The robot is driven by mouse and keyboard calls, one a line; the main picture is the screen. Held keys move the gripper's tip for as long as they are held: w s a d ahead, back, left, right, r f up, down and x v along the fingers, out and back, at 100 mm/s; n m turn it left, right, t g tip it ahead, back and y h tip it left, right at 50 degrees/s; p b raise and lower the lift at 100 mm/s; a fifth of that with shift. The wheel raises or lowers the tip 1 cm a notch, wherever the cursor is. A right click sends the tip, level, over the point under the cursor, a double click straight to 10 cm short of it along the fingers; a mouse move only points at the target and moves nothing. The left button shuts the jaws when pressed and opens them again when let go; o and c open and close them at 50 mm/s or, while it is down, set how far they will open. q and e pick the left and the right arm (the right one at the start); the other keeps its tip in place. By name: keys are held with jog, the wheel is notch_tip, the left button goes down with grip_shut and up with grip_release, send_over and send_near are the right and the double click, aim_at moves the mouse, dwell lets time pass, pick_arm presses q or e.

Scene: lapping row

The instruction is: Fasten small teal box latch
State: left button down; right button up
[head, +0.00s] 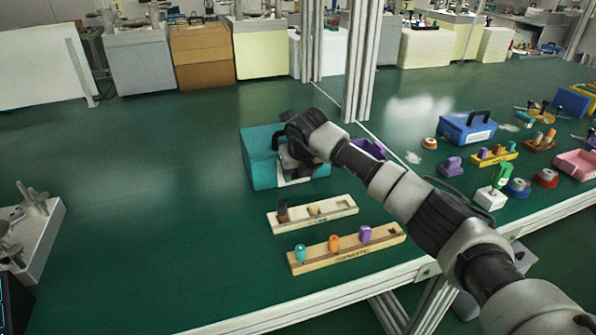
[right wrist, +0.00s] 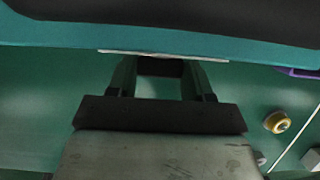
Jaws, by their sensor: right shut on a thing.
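The small teal box (head: 260,158) stands on the green table in the head view, partly covered by my right arm. In the right wrist view its teal side (right wrist: 60,32) spans the top, with a pale strip (right wrist: 165,55) along its lower edge. My right gripper (right wrist: 160,68) is at this side, its fingers shut on a small dark piece that looks like the latch. In the head view my right gripper (head: 292,168) is against the box's front, and the latch is hidden there. I cannot tell whether the latch is fastened. My left gripper is not in view.
Two wooden peg racks (head: 345,208) (head: 318,263) stand in front of the box. A purple item (head: 372,147) is behind my right arm. A blue box (head: 467,128) and several small items stand at right. Metal posts (head: 361,70) rise behind.

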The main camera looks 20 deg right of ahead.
jog(key=shift+a+h, duration=0.1)
jog(key=shift+h, duration=0.2)
jog(key=shift+a+r+h, duration=0.1)
jog(key=shift+h, duration=0.5)
jog(key=shift+a+n+h, duration=0.15)
jog(key=shift+n+h, duration=0.25)
jog(key=shift+h, duration=0.4)
jog(key=h+b, duration=0.1)
jog(key=h, duration=0.1)
jog(key=n+h+b, duration=0.1)
jog(key=h, duration=0.1)
jog(key=f+t+h+b, duration=0.1)
jog(key=h, duration=0.1)
jog(key=shift+a+b, duration=0.3)
jog(key=shift+a, duration=0.1)
jog(key=h+b, duration=0.1)
jog(key=n+h+b, duration=0.1)
jog(key=h, duration=0.1)
jog(key=t+h+b, duration=0.1)
jog(key=shift+a+f+n, duration=0.2)
jog(key=shift+f+n, duration=0.1)
jog(key=shift+f, duration=0.05)
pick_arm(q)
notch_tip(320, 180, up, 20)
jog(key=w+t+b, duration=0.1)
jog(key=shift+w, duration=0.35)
pick_arm(e)
jog(key=shift+t+h, duration=0.3)
jog(key=shift+h, duration=0.5)
jog(key=shift+n, duration=0.3)
